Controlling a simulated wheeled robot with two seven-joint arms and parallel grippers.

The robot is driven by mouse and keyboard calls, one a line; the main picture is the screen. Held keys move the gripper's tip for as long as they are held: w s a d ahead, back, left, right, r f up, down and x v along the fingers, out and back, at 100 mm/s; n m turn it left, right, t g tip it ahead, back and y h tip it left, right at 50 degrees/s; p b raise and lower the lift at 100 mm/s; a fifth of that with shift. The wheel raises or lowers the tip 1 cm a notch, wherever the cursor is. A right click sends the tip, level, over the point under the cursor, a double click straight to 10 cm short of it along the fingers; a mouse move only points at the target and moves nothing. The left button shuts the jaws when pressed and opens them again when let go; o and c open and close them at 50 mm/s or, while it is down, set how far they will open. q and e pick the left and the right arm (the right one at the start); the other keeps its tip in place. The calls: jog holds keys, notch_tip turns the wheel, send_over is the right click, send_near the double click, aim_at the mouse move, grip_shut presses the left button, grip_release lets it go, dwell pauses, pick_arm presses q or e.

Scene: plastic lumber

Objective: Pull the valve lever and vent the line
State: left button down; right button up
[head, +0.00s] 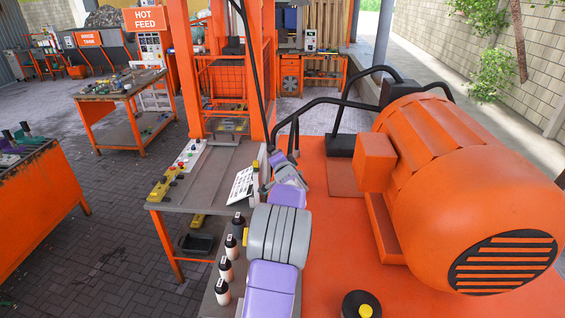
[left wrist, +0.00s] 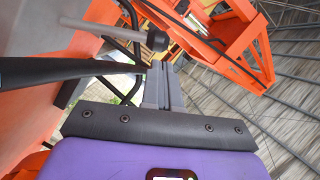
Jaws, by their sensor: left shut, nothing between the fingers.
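My left arm reaches up the middle of the head view, and its gripper (head: 278,160) is beside the orange machine frame. In the left wrist view the grey fingers of the left gripper (left wrist: 161,70) are together with nothing between them. A pale rod with a black knob (left wrist: 156,40) lies just beyond the fingertips; it looks like a lever, but I cannot be sure it is the valve lever. A dark bar (left wrist: 70,69) crosses from the left edge towards the fingers. Whether the fingers touch either one is unclear. My right gripper does not show.
A large orange motor (head: 415,140) stands right of the arm on an orange deck (head: 325,240). Black pipes (head: 300,108) rise behind the gripper. Several bottles (head: 226,268) line the bench left of the arm.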

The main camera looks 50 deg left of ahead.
pick_arm(q)
jog(key=shift+v, duration=1.8)
jog(key=shift+s+f, duration=0.1)
